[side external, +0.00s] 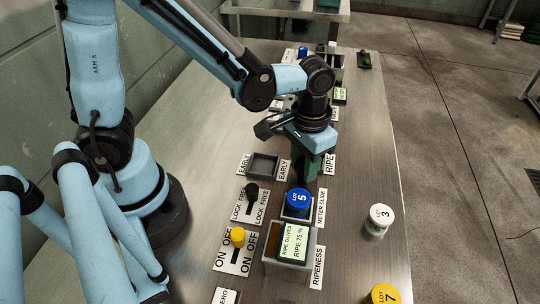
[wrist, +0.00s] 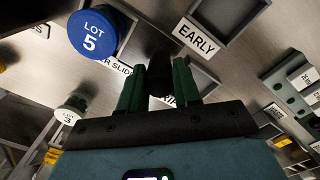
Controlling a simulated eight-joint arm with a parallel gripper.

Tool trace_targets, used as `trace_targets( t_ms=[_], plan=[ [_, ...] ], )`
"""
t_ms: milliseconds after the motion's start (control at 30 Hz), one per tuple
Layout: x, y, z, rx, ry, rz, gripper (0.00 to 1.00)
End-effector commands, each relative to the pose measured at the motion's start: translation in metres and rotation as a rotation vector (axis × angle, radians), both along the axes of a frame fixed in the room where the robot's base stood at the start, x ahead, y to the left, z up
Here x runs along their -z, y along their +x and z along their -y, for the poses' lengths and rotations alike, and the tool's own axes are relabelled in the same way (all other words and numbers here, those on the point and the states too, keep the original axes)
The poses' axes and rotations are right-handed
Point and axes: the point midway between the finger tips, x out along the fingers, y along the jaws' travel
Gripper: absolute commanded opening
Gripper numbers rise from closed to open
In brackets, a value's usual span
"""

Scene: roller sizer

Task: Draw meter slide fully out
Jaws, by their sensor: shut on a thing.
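My gripper (side external: 305,172) points down at the table, just beyond the blue-lidded LOT 5 jar (side external: 298,201). In the wrist view its green fingers (wrist: 158,84) are shut on a black upright piece (wrist: 159,66), which looks like the meter slide's handle. The METER SLIDE label (side external: 321,208) lies right of the jar. The jar stands in a metal-edged place beside that label and also shows in the wrist view (wrist: 94,33). The slide's body is mostly hidden by the jar and fingers, so I cannot tell how far out it is.
An empty square tray (side external: 263,165) marked EARLY is left of my gripper. The LOCK FREE lever (side external: 252,192) and yellow ON OFF knob (side external: 238,236) are nearer. A ripeness display (side external: 294,243) reads RIPE 75 %. The LOT 3 jar (side external: 379,220) stands apart at the right.

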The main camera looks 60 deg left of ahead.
Motion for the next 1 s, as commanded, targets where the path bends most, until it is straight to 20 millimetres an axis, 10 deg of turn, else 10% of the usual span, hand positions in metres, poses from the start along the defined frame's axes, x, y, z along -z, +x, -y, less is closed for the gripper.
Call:
trace_targets(
  t_ms=[133,167,300,1000],
  plan=[
    [0.000,0.004,-0.005,-0.008,0.013,0.013,0.00],
    [0.000,0.005,-0.004,-0.009,0.013,0.013,0.37],
    [0.000,0.004,-0.004,-0.008,0.011,0.013,0.58],
    [-0.040,0.003,-0.003,-0.006,0.009,0.009,0.58]
  ],
)
